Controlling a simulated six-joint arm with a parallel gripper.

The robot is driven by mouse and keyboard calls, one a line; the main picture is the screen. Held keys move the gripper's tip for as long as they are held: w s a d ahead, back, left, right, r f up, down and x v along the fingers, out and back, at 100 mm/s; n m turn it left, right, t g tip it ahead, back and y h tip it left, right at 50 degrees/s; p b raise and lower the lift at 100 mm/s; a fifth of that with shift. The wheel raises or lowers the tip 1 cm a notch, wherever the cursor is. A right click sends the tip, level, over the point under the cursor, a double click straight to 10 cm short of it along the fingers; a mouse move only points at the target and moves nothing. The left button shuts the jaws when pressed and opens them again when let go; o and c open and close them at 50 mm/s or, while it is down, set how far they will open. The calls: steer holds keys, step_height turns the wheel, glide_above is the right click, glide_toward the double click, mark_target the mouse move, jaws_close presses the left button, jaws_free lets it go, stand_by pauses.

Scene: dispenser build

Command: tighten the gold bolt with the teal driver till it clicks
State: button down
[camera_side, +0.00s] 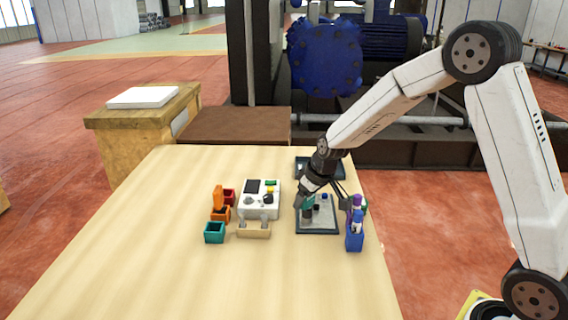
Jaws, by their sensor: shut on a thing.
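My gripper (307,195) is low over a dark-framed tray (318,231) on the right of the table. It is shut on a small teal piece, which looks like the teal driver (307,202), held roughly upright. The driver's lower end is dark and small, and I cannot tell whether it touches anything. I cannot make out the gold bolt; it may be hidden or too small here.
A blue holder (354,242) with purple and blue-white tools stands right of the tray. Left are a white box (260,205) with a dark screen, a tan rack (254,231), a teal bin (214,233) and orange and red bins. The table's front left is clear.

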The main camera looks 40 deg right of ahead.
steer(key=shift+d+m+h, duration=0.1)
steer(key=shift+m+h, duration=0.35)
steer(key=shift+m, duration=0.85)
steer(key=shift+d+m+h, duration=0.1)
steer(key=shift+m+h, duration=0.35)
steer(key=shift+m, duration=0.85)
steer(key=shift+m, duration=0.3)
steer(key=shift+d+m+g+h, duration=0.1)
steer(key=shift+m+g+h, duration=0.3)
steer(key=shift+m, duration=0.75)
steer(key=shift+m+g+h, duration=0.2)
steer(key=shift+m+h, duration=0.4)
steer(key=shift+m, duration=0.55)
steer(key=shift+r, duration=0.15)
steer(key=shift+r, duration=2.15)
